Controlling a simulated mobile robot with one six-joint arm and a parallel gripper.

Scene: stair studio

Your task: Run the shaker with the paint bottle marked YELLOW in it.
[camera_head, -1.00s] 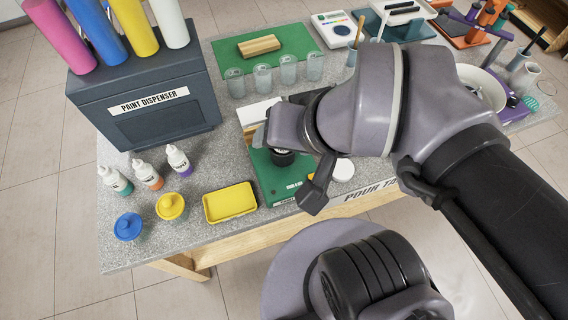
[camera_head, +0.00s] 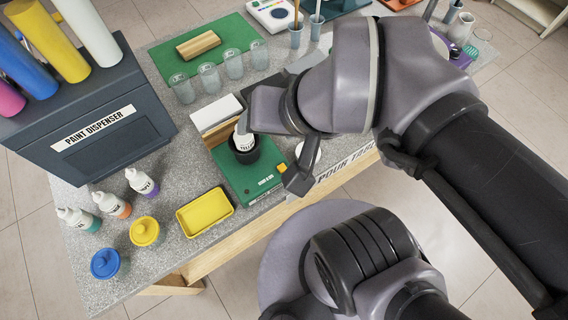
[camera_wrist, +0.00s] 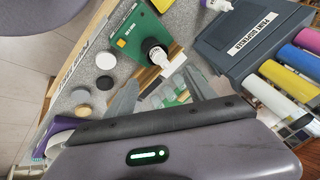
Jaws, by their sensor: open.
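The shaker is a green base (camera_head: 238,185) with a black round holder (camera_head: 244,155) and a small yellow button (camera_head: 281,168) at its front right corner. A white bottle (camera_head: 243,139) stands in the holder; its label is too small to read and its lower part is hidden. The bottle also shows in the wrist view (camera_wrist: 158,56). My gripper (camera_wrist: 160,92) is open, its two grey fingers spread, with the bottle just beyond the tips and apparently nothing held. In the head view my wrist hides much of the fingers near the bottle.
Three small bottles with teal, orange and purple (camera_head: 142,182) paint stand left, near a yellow-lidded jar (camera_head: 144,232) and a blue-lidded jar (camera_head: 105,263). A yellow tray (camera_head: 205,213) lies beside the shaker. The paint dispenser (camera_head: 95,128) and several clear cups (camera_head: 209,78) stand behind.

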